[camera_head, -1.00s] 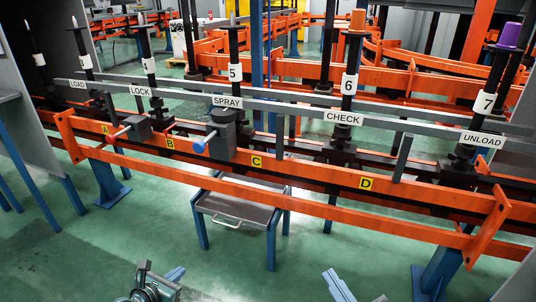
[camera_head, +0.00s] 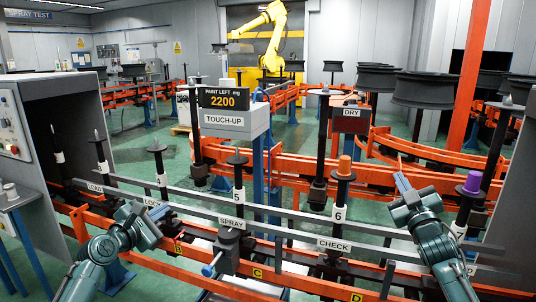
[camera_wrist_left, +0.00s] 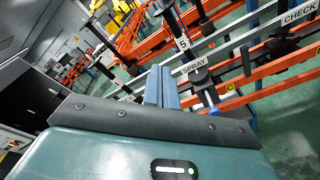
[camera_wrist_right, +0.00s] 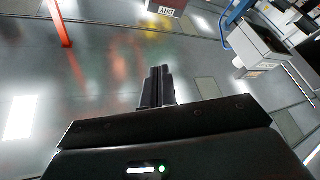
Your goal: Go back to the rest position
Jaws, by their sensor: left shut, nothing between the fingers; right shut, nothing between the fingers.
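My left gripper (camera_head: 128,212) is raised at the left of the head view, in front of the rail near the LOCK label. Its two fingers are together and empty in the left wrist view (camera_wrist_left: 162,88). My right gripper (camera_head: 402,184) is raised at the right of the head view, near the spindle with the purple cap. Its fingers are together and empty in the right wrist view (camera_wrist_right: 157,86), which faces the grey wall and ceiling area. Neither gripper appears to hold anything.
An orange rail line (camera_head: 266,273) crosses in front, with numbered spindles. A TOUCH-UP box (camera_head: 233,122) stands behind. A grey cabinet (camera_head: 62,130) is at left. A yellow robot arm (camera_head: 274,38) is at the back.

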